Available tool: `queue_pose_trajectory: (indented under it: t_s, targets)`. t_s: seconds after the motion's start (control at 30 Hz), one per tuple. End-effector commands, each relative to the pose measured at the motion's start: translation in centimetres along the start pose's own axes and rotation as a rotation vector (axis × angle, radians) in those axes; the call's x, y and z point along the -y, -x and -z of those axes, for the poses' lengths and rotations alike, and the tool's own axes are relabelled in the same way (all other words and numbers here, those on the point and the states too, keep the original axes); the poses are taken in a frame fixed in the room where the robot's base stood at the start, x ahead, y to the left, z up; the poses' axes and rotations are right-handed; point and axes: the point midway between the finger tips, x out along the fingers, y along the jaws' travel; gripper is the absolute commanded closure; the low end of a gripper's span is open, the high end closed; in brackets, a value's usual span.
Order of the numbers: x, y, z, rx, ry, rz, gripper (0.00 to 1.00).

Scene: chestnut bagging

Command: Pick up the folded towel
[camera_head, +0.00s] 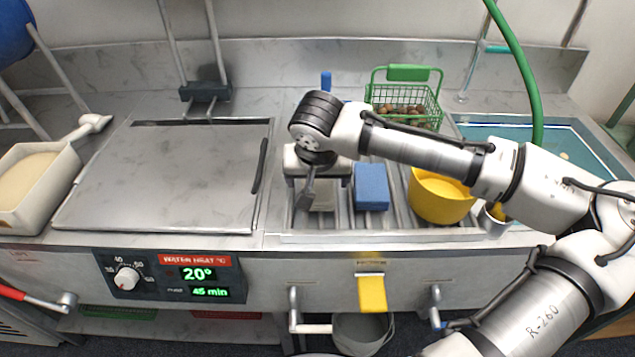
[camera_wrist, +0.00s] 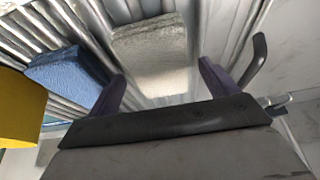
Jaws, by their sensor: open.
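The folded towel looks like a pale beige, rough-textured block (camera_wrist: 150,50), lying on the ribbed metal drainer. In the head view the towel (camera_head: 323,197) is mostly hidden under my gripper (camera_head: 318,190). In the wrist view my gripper (camera_wrist: 163,82) is open, with one dark finger on each side of the towel's near end. The fingers appear to be apart from the towel; the exact height gap cannot be told. Nothing is held.
A blue block (camera_head: 371,187) lies just right of the towel, also seen in the wrist view (camera_wrist: 68,72). A yellow bucket (camera_head: 438,198) stands further right. A green wire basket (camera_head: 405,98) with brown chestnuts is behind. A flat metal lid (camera_head: 165,180) is at left.

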Motion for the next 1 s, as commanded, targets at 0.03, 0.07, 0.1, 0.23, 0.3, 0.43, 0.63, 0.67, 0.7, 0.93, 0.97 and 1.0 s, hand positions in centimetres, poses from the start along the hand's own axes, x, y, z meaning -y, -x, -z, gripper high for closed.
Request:
queue_pose_trajectory:
  t_s: [0.03,0.07,0.1,0.23,0.3,0.43,0.63,0.67,0.7,0.93,0.97,1.0]
  targets:
    - [0.0,-0.2,0.0,-0.001,0.0,0.0,0.15]
    - [0.0,-0.2,0.0,-0.001,0.0,0.0,0.15]
    - [0.0,-0.2,0.0,-0.001,0.0,0.0,0.15]
    - [0.0,-0.2,0.0,-0.002,0.0,0.0,0.15]
    - [0.0,-0.2,0.0,-0.001,0.0,0.0,0.22]
    - [0.0,-0.2,0.0,-0.001,0.0,0.0,0.39]
    - [0.0,-0.2,0.0,-0.001,0.0,0.0,0.63]
    - [0.0,-0.2,0.0,-0.001,0.0,0.0,0.67]
    - [0.0,-0.2,0.0,-0.001,0.0,0.0,0.67]
    - [0.0,0.4,0.3,-0.003,0.0,0.001,0.67]
    - [0.0,0.7,0.5,-0.004,-0.001,0.001,0.67]
    - [0.0,1.3,0.7,-0.004,-0.001,0.0,0.67]
